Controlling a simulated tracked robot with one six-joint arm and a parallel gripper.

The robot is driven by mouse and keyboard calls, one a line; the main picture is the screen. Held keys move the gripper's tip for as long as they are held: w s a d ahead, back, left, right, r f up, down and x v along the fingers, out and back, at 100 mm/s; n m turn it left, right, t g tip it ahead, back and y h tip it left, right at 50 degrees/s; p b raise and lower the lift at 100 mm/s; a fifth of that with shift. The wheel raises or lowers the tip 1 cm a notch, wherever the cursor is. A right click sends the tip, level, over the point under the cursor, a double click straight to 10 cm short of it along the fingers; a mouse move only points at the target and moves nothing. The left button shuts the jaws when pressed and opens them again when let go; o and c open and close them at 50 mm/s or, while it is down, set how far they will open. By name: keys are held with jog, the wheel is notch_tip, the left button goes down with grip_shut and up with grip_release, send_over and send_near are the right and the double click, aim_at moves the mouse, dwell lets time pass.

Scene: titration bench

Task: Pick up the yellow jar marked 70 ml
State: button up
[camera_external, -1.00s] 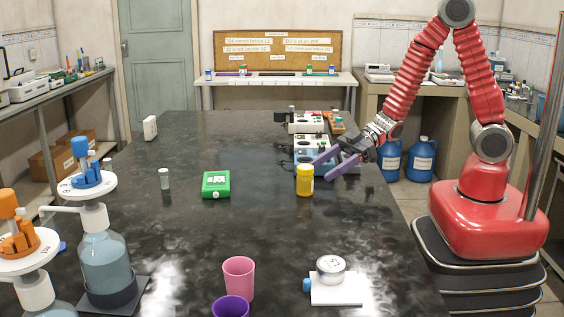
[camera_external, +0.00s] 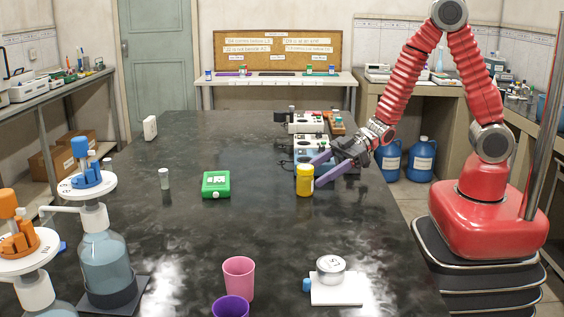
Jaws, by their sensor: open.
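The yellow jar (camera_external: 305,181) stands upright on the dark bench, right of the middle. It has a white lid and a pale label, too small to read at this size. My gripper (camera_external: 319,170) reaches in from the right with its two purple fingers spread. One finger is behind the jar's upper part and the other is at its right side in the picture. I cannot tell whether either finger touches the jar.
A pink cup (camera_external: 239,277), a purple cup (camera_external: 230,306) and a white scale (camera_external: 336,289) are nearer the front. The bench between is clear.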

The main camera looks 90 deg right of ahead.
aim_at(305, 181)
jog(key=shift+x, duration=2.2)
jog(key=shift+c, duration=0.3)
jog(key=c, duration=1.1)
jog(key=shift+r, duration=0.1)
jog(key=shift+r, duration=4.95)
